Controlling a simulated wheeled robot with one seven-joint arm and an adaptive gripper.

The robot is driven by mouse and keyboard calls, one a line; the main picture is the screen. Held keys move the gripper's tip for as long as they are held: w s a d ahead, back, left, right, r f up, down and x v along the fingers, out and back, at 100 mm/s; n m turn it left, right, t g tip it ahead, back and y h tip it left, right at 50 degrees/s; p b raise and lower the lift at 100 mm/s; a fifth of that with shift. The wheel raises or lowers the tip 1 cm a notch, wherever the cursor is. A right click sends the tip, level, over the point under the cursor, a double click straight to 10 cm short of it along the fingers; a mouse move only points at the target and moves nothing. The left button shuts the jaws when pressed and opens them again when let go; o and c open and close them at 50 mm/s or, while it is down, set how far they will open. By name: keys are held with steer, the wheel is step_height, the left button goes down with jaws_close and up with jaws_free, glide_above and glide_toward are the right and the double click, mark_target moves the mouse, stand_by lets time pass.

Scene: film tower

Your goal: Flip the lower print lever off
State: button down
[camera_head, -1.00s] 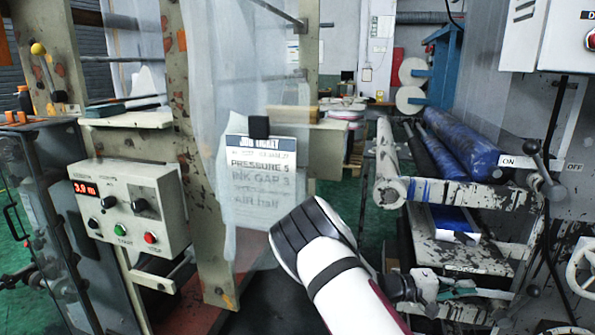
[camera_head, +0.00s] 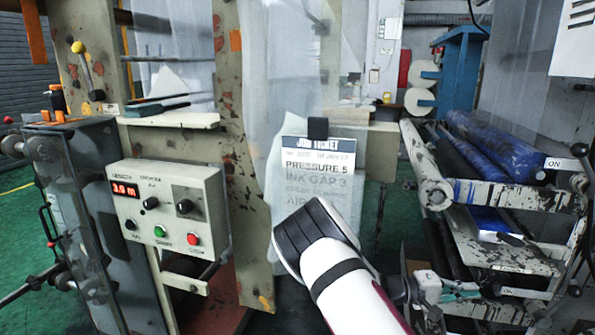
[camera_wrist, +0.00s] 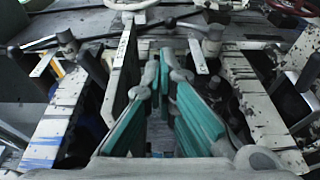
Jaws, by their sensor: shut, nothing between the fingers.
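The lower print lever seems to be the dark-knobbed lever (camera_head: 574,291) at the lower right edge of the head view, beside a small ON label (camera_head: 565,292). An upper dark-knobbed lever (camera_head: 580,151) stands above it, near a larger ON label (camera_head: 557,163). My gripper (camera_head: 478,294) is left of the lower lever, apart from it in the picture. In the wrist view my gripper's green-padded fingers (camera_wrist: 166,88) are shut and empty. Dark knobs and pale labels show ahead of them, but I cannot tell which lever is which there.
The paint-spattered roller frame (camera_head: 500,195) with blue rollers (camera_head: 495,145) stands close to my gripper. A job ticket (camera_head: 315,175) hangs in front of my arm. A control box (camera_head: 170,210) reading 3.0 m stands at left. Green floor shows between the machines.

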steer(key=s+a+r+t+y+p, duration=0.1)
steer(key=s+a+r+y+p, duration=0.2)
steer(key=s+a+r+y, duration=0.3)
steer(key=s+a+r+t+y+p, duration=0.1)
steer(key=s+a+r+y+p, duration=0.2)
steer(key=s+r, duration=1.1)
steer(key=s+a+r+t+y+p, duration=0.2)
steer(key=s+a+r+y, duration=0.6)
steer(key=s, duration=0.8)
steer(key=a+r+p, duration=0.1)
steer(key=a+r, duration=0.2)
steer(key=a, duration=0.2)
steer(key=shift+s+y, duration=0.3)
steer(key=shift+y, duration=0.1)
